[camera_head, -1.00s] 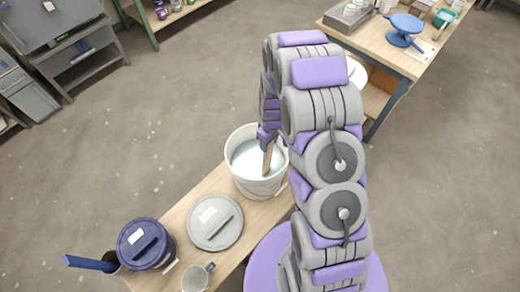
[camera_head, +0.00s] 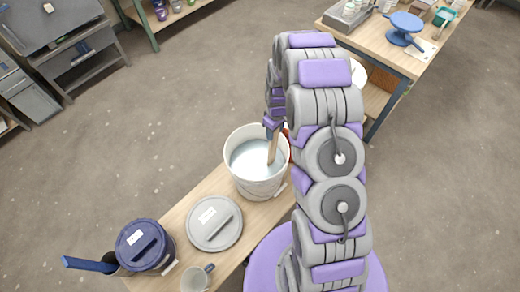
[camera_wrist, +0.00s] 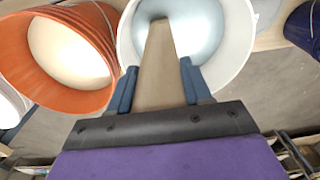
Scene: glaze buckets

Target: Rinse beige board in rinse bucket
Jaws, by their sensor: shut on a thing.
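My gripper (camera_wrist: 158,85) is shut on the beige board (camera_wrist: 157,58), which lies between its two blue fingers in the wrist view. The board's far end reaches over or into the white rinse bucket (camera_wrist: 237,60), which holds pale bluish liquid. In the head view the board (camera_head: 273,148) stands steeply inside the right part of the white bucket (camera_head: 257,183), with its lower end at the liquid. Whether the end is under the surface is hard to tell. My gripper (camera_head: 272,128) is above the bucket's rim, partly hidden by my arm.
An orange bucket (camera_wrist: 22,60) with whitish liquid stands beside the white bucket. A grey lid (camera_head: 215,235), a blue lidded bucket (camera_head: 140,262) and a mug (camera_head: 196,280) are on the wooden bench. Open floor lies left of the bench.

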